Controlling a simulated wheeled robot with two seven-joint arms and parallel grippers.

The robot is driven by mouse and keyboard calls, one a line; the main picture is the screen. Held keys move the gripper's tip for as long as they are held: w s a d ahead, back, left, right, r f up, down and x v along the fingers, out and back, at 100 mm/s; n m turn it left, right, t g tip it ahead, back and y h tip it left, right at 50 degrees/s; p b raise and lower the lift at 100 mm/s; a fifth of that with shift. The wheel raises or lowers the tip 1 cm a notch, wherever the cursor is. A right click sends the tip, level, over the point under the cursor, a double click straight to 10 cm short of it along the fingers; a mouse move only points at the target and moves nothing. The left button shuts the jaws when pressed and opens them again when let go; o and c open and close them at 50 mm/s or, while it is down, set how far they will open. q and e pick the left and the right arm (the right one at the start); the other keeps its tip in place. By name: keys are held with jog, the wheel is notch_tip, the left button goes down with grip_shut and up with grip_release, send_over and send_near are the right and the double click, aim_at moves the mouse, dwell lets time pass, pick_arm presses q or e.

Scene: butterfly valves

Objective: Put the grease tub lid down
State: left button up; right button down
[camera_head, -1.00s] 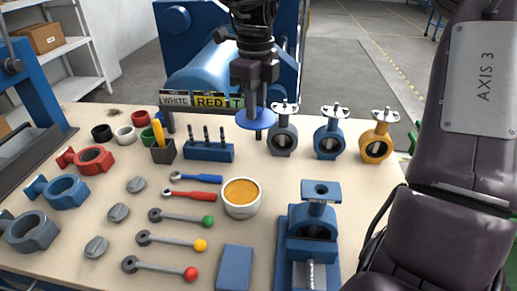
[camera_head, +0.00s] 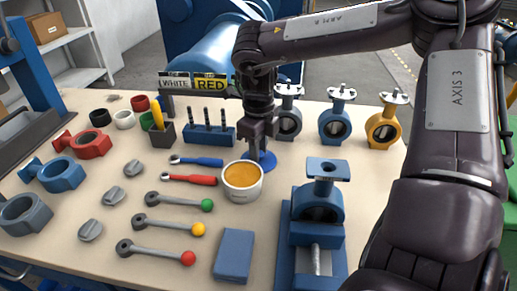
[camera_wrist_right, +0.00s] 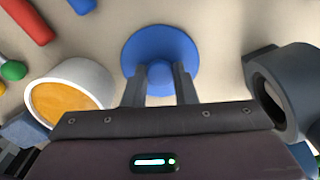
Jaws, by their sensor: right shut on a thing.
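The grease tub lid (camera_head: 266,160) is a blue disc with a knob, just behind and right of the open white grease tub (camera_head: 242,193), which holds orange grease. My right gripper (camera_head: 258,147) points down and is shut on the lid's knob. In the right wrist view the lid (camera_wrist_right: 160,42) lies flat between and beyond my fingers (camera_wrist_right: 160,85), apart from the tub (camera_wrist_right: 70,100). The lid is at or close above the bench top; I cannot tell if it touches. My left gripper is not in view.
Blue (camera_head: 334,124) and yellow (camera_head: 382,128) valves stand behind right, with a grey valve (camera_head: 289,124) near my gripper. A blue press fixture (camera_head: 312,225) stands in front. A pin block (camera_head: 208,135) and wrenches (camera_head: 195,180) lie left. Some bench is clear right of the lid.

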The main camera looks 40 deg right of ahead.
dwell(0.3)
jog(key=c, duration=1.2)
grip_release()
jog(key=shift+f, duration=0.1)
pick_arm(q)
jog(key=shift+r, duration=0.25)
pick_arm(e)
jog(key=shift+o, duration=0.2)
pick_arm(q)
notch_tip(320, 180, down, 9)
jog(key=p, duration=0.2)
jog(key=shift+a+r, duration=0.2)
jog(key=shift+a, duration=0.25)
pick_arm(e)
notch_tip(320, 180, up, 12)
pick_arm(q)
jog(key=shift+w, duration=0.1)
